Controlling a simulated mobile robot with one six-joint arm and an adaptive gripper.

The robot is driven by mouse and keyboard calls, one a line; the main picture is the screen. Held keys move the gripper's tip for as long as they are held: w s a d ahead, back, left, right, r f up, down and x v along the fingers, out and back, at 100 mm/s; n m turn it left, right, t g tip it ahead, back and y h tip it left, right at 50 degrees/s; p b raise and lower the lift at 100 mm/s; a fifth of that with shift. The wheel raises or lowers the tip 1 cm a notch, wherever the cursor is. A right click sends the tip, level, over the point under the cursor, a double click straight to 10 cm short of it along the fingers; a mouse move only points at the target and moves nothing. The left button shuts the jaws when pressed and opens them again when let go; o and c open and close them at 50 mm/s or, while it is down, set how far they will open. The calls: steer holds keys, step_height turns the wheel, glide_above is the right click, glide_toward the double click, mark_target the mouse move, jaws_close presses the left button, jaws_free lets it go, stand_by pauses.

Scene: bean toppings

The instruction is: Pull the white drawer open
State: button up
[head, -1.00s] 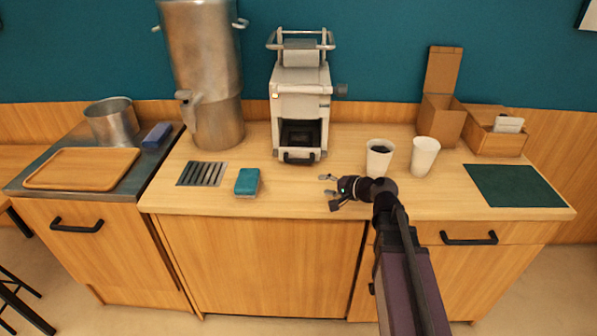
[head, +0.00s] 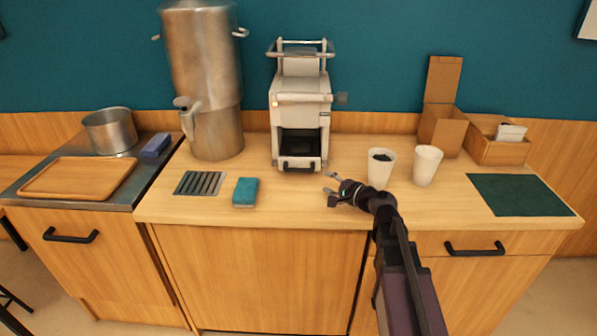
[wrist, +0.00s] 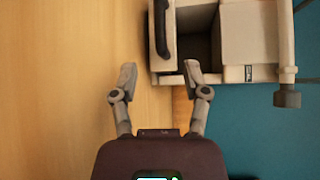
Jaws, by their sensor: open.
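The white drawer is at the base of a cream-white machine (head: 299,95) on the counter. Its black handle (head: 298,165) faces the front, below a dark recess. In the wrist view the handle (wrist: 164,28) shows at the top, with the dark space beside it. I cannot tell how far out the drawer stands. My gripper (head: 331,189) is open and empty, to the right of the handle and nearer the counter's front. In the wrist view its two fingers (wrist: 159,70) are spread, the right fingertip overlapping the machine's lower edge in the picture.
Two white cups (head: 380,170) (head: 426,166) stand just right of my gripper. A teal sponge (head: 245,192) and a drain grate (head: 199,183) lie left of the machine. A large metal urn (head: 204,80) stands behind them. The counter before the drawer is clear.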

mark_target(301, 171)
steer(key=b+x, duration=0.2)
steer(key=x, duration=1.1)
steer(key=shift+w+a, duration=0.1)
jaws_close()
